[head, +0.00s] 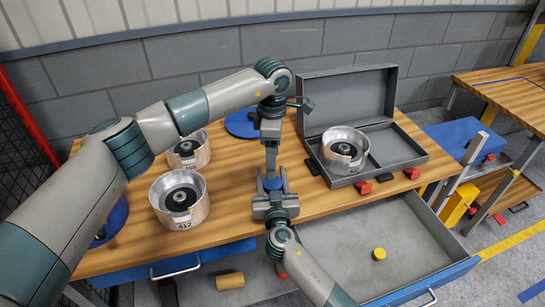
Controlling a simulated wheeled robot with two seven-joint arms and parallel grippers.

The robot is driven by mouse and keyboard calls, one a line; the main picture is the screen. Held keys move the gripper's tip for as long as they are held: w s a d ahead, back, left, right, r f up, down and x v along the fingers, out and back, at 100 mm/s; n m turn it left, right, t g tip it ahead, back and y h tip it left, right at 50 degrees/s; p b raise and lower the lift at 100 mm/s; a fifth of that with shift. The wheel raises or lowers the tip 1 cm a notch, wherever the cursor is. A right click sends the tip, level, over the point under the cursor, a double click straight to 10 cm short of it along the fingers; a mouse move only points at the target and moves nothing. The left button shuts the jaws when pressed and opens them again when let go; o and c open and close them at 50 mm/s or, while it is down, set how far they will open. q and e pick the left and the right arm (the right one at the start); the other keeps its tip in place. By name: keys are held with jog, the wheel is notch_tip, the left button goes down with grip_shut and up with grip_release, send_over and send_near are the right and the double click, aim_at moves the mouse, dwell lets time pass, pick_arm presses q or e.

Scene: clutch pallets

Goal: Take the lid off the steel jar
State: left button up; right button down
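My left gripper (271,162) points down over the middle of the table, and its fingers look narrow and edge-on. Just below its tips is a small blue round piece (272,183), which looks like a lid. My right gripper (272,187) comes from the front, with a finger on each side of this piece. Any jar body below it is hidden by the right gripper. Whether either gripper is shut on it is unclear. The wide silver pots on the table have dark knobbed centres; none is plainly the lidded steel jar.
Silver pots stand at left on the wooden table (232,216), one marked 412 (180,198), another behind it (188,150). A third (345,149) sits in an open grey case (407,148). Blue discs (241,124) lie nearby. An open drawer (425,232) at front right holds a yellow cylinder (379,254).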

aim_at(272, 182)
pick_arm(q)
jog(key=shift+f, duration=0.1)
jog(key=shift+f, duration=3.9)
jog(key=c, duration=1.1)
jog(key=n, duration=0.4)
